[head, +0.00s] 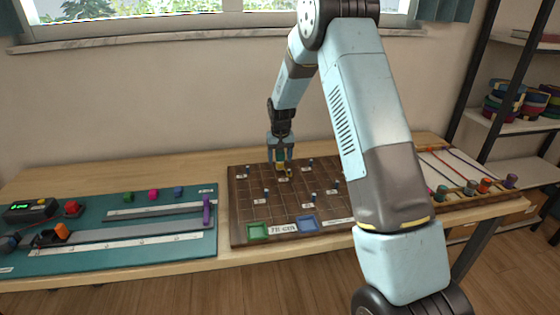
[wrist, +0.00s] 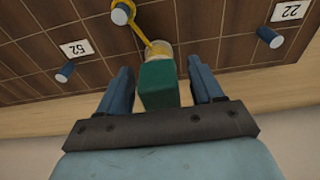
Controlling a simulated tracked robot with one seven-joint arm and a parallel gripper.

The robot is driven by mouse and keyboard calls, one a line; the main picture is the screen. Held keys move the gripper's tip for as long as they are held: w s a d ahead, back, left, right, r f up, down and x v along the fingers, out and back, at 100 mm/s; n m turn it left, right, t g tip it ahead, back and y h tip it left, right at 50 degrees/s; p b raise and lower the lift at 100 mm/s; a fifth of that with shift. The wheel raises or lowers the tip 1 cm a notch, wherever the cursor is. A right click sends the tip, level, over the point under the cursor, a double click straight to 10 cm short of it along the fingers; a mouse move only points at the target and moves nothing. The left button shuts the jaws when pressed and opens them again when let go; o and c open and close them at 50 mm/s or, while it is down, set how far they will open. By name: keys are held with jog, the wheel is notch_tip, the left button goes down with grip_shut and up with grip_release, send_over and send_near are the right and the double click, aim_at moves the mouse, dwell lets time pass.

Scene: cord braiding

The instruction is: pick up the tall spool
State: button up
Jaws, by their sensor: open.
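The tall spool is a green square-sided post (wrist: 157,85) with a pale round part and yellow cord at its far end. In the head view it is small, with yellow (head: 282,168) showing just below my gripper (head: 280,152). In the wrist view my gripper (wrist: 160,72) is open, with one blue finger on each side of the green post. A gap shows on both sides, so neither finger appears to touch it. A yellow cord (wrist: 134,26) runs from the spool to a blue peg (wrist: 120,13) on the brown board (head: 240,215).
Several blue pegs (head: 312,197) and number labels stand on the board around the spool. Green (head: 258,231) and blue (head: 307,223) trays sit at its front edge. A teal mat (head: 150,258) with tools lies left. A rack of coloured spools (head: 484,186) lies right.

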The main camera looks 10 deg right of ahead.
jog(key=shift+f, duration=0.2)
jog(key=c, duration=1.1)
jog(key=shift+r, duration=0.1)
jog(key=r, duration=0.3)
jog(key=shift+s+r, duration=0.2)
jog(key=shift+r, duration=0.2)
jog(key=s+r, duration=0.3)
jog(key=s, duration=0.1)
jog(key=s+r, duration=0.3)
jog(key=s, duration=0.2)
jog(key=s+d+r, duration=0.1)
jog(key=s+r, duration=0.2)
jog(key=s, duration=0.1)
jog(key=shift+s+r, duration=0.1)
jog(key=shift+s, duration=0.15)
